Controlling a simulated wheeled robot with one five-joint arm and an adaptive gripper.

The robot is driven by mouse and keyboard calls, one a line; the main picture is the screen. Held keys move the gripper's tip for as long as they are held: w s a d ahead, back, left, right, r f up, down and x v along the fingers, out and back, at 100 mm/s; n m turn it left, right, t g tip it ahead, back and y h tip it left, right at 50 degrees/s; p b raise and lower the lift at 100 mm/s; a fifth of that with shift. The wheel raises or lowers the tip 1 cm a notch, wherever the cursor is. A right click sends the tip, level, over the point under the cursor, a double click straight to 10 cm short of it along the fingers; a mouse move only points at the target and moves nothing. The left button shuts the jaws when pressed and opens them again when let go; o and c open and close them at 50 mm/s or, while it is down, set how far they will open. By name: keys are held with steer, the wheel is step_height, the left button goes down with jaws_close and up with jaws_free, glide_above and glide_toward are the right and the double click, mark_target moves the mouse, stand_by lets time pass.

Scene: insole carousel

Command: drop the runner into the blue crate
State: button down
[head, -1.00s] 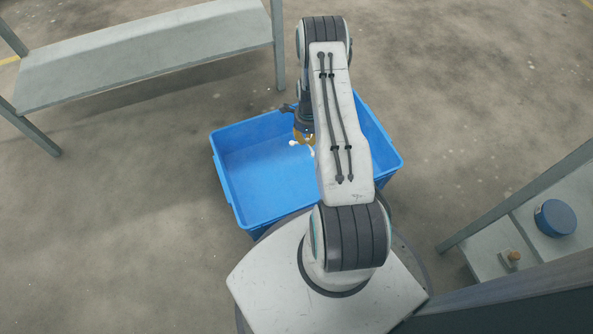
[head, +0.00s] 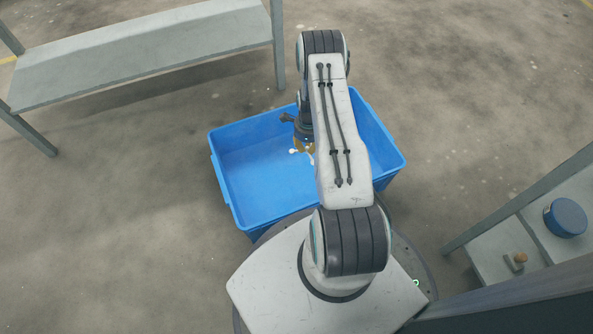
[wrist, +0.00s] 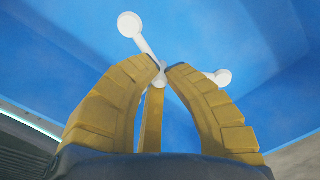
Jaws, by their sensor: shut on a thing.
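The runner is a small white piece with arms ending in round discs. In the wrist view the runner (wrist: 131,27) is pinched at its middle between the yellow fingertips of my gripper (wrist: 165,69), with a disc sticking out on each side. In the head view my gripper (head: 305,147) is over the inside of the blue crate (head: 232,196), and white ends of the runner (head: 293,151) show beside it. The crate's blue inside fills most of the wrist view. My arm hides the crate's right middle part. I cannot tell how high the runner is above the crate floor.
A grey bench (head: 140,52) stands at the upper left. At the right is a grey shelf unit (head: 490,262) with a round blue container (head: 565,217) and a small object with a tan knob (head: 520,258). The floor (head: 470,90) at the upper right is clear.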

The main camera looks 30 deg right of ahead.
steer(key=c, duration=1.3)
jaws_free()
steer(key=shift+o, duration=0.2)
steer(key=shift+r, duration=0.1)
step_height(320, 180, up, 12)
steer(key=s+a+r+n+t+p, duration=0.1)
steer(key=a+r+n+p, duration=0.4)
steer(key=r, duration=0.8)
steer(key=s+a+r+n+p, duration=0.1)
steer(key=a+r+n+p, duration=0.15)
steer(key=r+p, duration=0.65)
steer(key=s+a+r+n+t+p, duration=0.1)
steer(key=a+r+n+p, duration=0.25)
steer(key=r, duration=1.25)
steer(key=s+a+r+n+p, duration=0.3)
steer(key=s+r+n+p, duration=0.2)
steer(key=r, duration=0.4)
steer(key=s+a+r+n+t+p, duration=0.1)
steer(key=s+a+r+n+p, duration=0.3)
steer(key=s+r+p, duration=0.3)
steer(key=s+a+r+n+p, duration=0.3)
steer(key=s+r+n+p, duration=0.2)
steer(key=r, duration=0.8)
steer(key=shift+s+a+n+p, duration=0.2)
steer(key=shift+s+n+p, duration=0.2)
steer(key=shift+s+n, duration=0.45)
